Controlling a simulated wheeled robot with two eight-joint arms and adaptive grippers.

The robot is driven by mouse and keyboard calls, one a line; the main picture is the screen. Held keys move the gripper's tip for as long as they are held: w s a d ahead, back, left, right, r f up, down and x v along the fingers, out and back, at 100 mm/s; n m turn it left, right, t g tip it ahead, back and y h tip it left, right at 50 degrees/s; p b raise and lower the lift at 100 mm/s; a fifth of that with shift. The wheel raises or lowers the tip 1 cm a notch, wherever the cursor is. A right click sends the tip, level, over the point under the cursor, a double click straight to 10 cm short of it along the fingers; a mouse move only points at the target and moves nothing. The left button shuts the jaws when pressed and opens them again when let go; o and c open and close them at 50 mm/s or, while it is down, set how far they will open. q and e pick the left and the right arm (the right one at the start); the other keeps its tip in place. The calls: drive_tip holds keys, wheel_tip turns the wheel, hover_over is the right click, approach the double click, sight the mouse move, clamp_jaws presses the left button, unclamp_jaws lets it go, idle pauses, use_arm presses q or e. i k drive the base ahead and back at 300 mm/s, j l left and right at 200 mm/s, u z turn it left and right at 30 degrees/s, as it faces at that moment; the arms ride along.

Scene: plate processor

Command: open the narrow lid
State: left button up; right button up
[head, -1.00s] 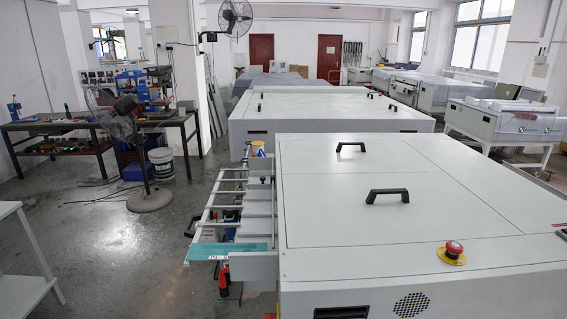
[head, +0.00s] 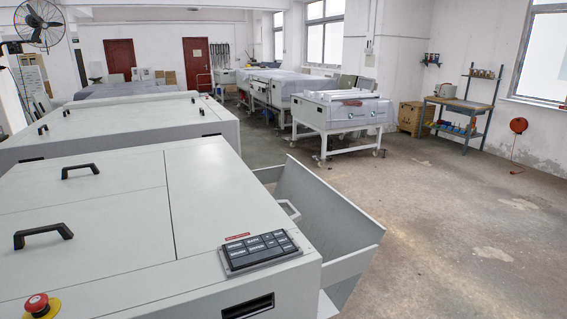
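A large white plate processor (head: 120,280) fills the lower left of the head view. Its flat top is split by seams into panels. A far panel (head: 125,178) carries a black handle (head: 80,170), and a nearer panel (head: 110,235) carries another black handle (head: 43,235). A panel without a visible handle (head: 215,190) lies to their right. All these lids lie flat and shut. I cannot tell for sure which one is the narrow lid, as the left side is cut off. Neither gripper is in view.
A red stop button (head: 37,303) and a dark keypad (head: 258,251) sit on the machine top. A slanted tray (head: 325,230) sticks out on its right. A second white machine (head: 120,125) stands behind. Open concrete floor (head: 450,230) lies to the right.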

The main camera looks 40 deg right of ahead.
sight(215, 200)
drive_tip(key=l, duration=1.5)
drive_tip(key=k+l, duration=0.15)
drive_tip(key=l, duration=1.3)
drive_tip(key=l+z, duration=0.1)
drive_tip(key=l, duration=0.25)
drive_tip(key=i+l+z, duration=0.1)
drive_tip(key=l, duration=0.2)
drive_tip(key=i+l+z, duration=0.15)
drive_tip(key=l, duration=0.15)
